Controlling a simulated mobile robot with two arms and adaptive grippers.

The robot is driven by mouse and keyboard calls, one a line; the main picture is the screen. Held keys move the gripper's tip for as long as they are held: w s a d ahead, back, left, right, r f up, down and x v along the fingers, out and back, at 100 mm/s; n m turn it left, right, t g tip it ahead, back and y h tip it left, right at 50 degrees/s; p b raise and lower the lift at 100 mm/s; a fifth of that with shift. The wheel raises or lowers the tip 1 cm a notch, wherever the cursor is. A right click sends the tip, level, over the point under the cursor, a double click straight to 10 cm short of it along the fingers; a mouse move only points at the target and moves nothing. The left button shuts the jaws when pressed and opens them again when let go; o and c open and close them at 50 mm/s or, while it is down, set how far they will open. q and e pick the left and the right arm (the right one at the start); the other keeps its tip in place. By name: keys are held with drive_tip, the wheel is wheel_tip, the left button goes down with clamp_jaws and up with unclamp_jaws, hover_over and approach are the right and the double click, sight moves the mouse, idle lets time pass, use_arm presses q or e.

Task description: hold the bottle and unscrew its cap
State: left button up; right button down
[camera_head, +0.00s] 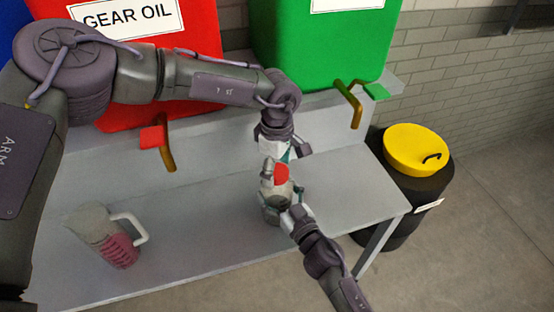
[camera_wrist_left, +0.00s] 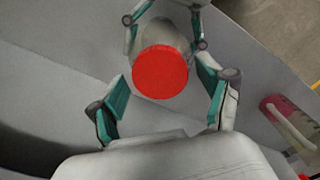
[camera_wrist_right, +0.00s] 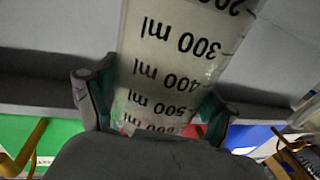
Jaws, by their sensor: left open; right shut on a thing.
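The bottle (camera_head: 276,207) stands upright on the grey bench with its red cap (camera_head: 281,173) on top. In the right wrist view the clear bottle (camera_wrist_right: 178,60) shows millilitre marks. My right gripper (camera_head: 283,208) is shut on the bottle's body from the front right. My left gripper (camera_head: 280,152) is open and points down close to the cap. In the left wrist view the round red cap (camera_wrist_left: 160,72) lies ahead, between the spread left fingers, with a gap to each. The arm partly hides the space behind the bottle in the head view.
A measuring jug (camera_head: 95,222) with pink marks and a white handle stands on the bench (camera_head: 200,235) at left. Red (camera_head: 205,40) and green (camera_head: 325,45) tanks with taps stand behind. A black bin with yellow lid (camera_head: 415,147) stands at right. The bench middle is clear.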

sight(277, 171)
use_arm(q)
drive_tip(key=shift+c, duration=0.3)
drive_tip(key=c, duration=1.2)
drive_tip(key=shift+n, duration=1.4)
drive_tip(key=shift+r, duration=0.1)
drive_tip(key=shift+r, duration=0.95)
drive_tip(key=shift+r, duration=2)
use_arm(e)
unclamp_jaws()
